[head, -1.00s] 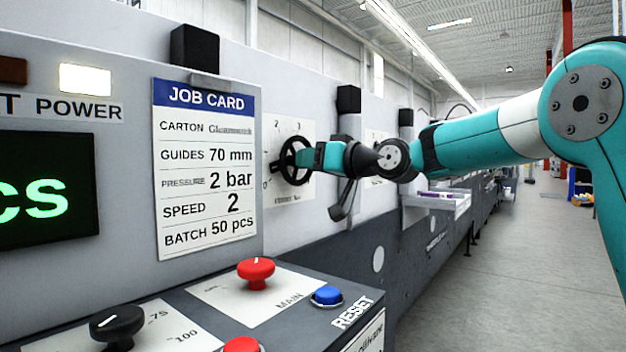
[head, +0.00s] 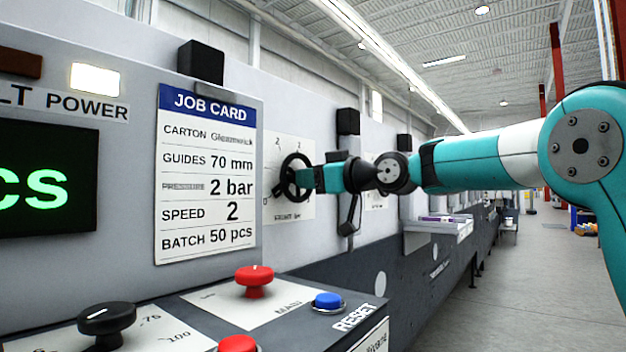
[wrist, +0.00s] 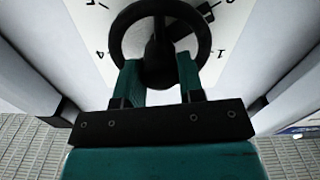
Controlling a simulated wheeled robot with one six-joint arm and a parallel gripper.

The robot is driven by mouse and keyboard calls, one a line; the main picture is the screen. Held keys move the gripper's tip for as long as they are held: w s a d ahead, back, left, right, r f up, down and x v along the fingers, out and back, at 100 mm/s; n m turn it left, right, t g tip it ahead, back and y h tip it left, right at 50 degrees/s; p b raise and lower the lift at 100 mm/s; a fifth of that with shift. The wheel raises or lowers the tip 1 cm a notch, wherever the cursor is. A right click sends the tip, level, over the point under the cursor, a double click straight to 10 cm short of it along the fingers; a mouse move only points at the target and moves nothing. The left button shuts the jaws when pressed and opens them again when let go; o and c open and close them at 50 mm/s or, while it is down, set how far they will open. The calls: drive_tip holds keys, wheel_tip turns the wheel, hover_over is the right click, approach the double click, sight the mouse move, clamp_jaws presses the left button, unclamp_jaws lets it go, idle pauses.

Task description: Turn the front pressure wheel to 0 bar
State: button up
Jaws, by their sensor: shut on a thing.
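The front pressure wheel (head: 291,188) is a black handwheel on a white dial plate (head: 304,207) on the machine's grey side panel. My gripper (head: 303,179) is shut on the wheel, straight in front of it. In the wrist view the wheel (wrist: 203,38) has a finger at each side of its hub, and my gripper (wrist: 158,78) covers its near part. The dial plate (wrist: 235,25) shows 5, 4 and 1 there. A black pointer is at the upper right, above the 1; the mark it points to is not readable.
The job card (head: 206,175) reads 2 bar for pressure. A control desk with a red knob (head: 254,283), a blue reset button (head: 327,301) and a black knob (head: 106,320) stands in front. A tray (head: 437,232) juts out beyond my gripper.

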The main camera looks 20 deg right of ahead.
drive_tip(key=o, duration=0.9)
drive_tip(key=b+v, duration=0.1)
drive_tip(key=v, duration=1.6)
drive_tip(key=shift+s+d, duration=0.1)
drive_tip(key=shift+s, duration=0.05)
